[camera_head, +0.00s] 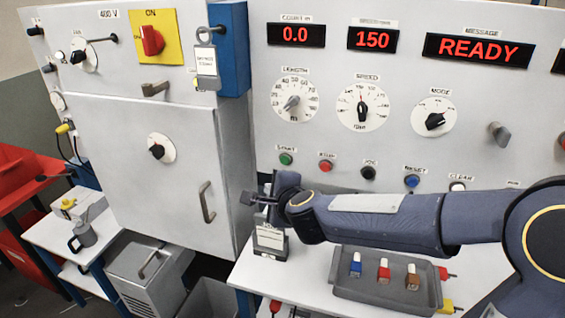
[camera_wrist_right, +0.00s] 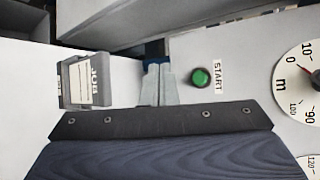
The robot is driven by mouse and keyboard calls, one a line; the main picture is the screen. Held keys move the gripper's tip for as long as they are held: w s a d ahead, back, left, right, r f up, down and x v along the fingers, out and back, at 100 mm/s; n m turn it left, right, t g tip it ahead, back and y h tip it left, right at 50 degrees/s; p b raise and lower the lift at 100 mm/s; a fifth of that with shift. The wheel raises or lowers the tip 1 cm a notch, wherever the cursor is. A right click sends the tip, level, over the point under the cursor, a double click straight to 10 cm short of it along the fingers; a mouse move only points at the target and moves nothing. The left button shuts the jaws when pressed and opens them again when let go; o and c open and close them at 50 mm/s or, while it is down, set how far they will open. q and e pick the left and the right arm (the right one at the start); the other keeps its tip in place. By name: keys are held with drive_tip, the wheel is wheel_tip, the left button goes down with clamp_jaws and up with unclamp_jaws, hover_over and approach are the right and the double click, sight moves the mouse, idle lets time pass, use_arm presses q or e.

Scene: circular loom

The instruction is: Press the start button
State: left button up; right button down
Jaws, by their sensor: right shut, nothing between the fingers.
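The green start button (camera_head: 286,159) is on the white panel under a START label, at the left end of a row of buttons. It also shows in the right wrist view (camera_wrist_right: 201,77), with the label to its right. My right gripper (camera_head: 256,198) is below and left of the button in the head view, apart from it in the picture. In the wrist view its shut fingers (camera_wrist_right: 159,72) are just left of the button, with nothing between them. The gap in depth to the panel is hard to tell. My left gripper is not in view.
A red button (camera_head: 326,165) and several others continue to the right. Displays above read 0.0, 150 and READY (camera_head: 478,50). A small labelled block (camera_head: 270,243) stands below my gripper. A grey tray (camera_head: 345,290) with coloured pieces lies on the white table. A cabinet door handle (camera_head: 207,202) sticks out at left.

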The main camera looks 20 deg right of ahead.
sight(281, 163)
drive_tip(key=w+d, duration=0.5)
drive_tip(key=w, duration=0.2)
drive_tip(key=shift+w, duration=0.15)
idle(0.3)
drive_tip(key=shift+w+d, duration=0.1)
idle(1.9)
drive_tip(key=shift+w+d, duration=0.15)
drive_tip(key=shift+w, duration=0.1)
drive_tip(key=shift+w+d, duration=0.3)
drive_tip(key=shift+w, duration=0.1)
idle(0.8)
drive_tip(key=shift+s+a, duration=0.55)
drive_tip(key=shift+s, duration=0.2)
drive_tip(key=shift+s, duration=0.1)
